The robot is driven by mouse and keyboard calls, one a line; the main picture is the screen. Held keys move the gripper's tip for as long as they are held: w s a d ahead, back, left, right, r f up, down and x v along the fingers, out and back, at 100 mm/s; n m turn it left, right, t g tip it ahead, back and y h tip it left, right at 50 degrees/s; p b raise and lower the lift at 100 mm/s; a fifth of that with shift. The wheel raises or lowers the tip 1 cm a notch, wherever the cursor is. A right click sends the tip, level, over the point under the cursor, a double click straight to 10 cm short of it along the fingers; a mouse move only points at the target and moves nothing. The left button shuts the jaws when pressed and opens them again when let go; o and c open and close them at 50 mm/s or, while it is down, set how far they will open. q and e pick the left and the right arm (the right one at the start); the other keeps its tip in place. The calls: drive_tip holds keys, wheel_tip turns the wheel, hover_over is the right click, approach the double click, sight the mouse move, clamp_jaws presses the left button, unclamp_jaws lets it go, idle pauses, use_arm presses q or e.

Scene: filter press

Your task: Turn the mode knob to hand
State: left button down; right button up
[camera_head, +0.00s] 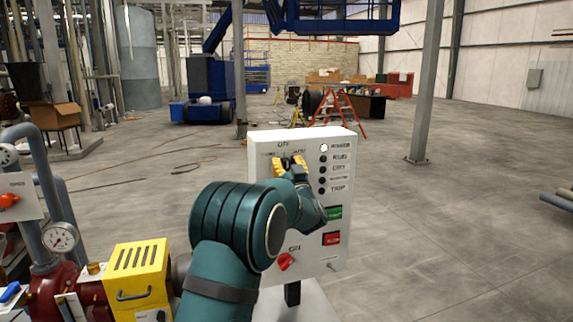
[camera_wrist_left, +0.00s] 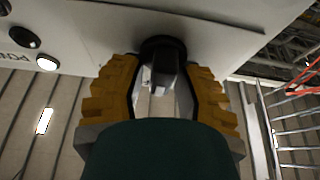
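The mode knob is black, high on the front of the white control box (camera_head: 262,137), under an OFF label with AUTO to its right; the label to its left is too small to read surely. In the head view the knob is mostly hidden by my left gripper (camera_head: 289,164). In the left wrist view the knob (camera_wrist_left: 164,68) stands between the two yellow fingers of that gripper (camera_wrist_left: 162,85). The fingers are spread, with a visible gap on each side of the knob's grip. The knob's pointing direction is unclear. My right gripper is out of view.
The box also carries a lit white lamp (camera_head: 324,148) above several dark lamps, a green button (camera_head: 334,212), a red button (camera_head: 331,238) and a red rotary switch (camera_head: 285,261). A yellow housing (camera_head: 138,275) and pipes with a gauge (camera_head: 60,237) stand left.

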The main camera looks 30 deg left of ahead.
use_arm(q)
drive_tip(key=shift+s+r, duration=0.1)
drive_tip(key=shift+s, duration=0.05)
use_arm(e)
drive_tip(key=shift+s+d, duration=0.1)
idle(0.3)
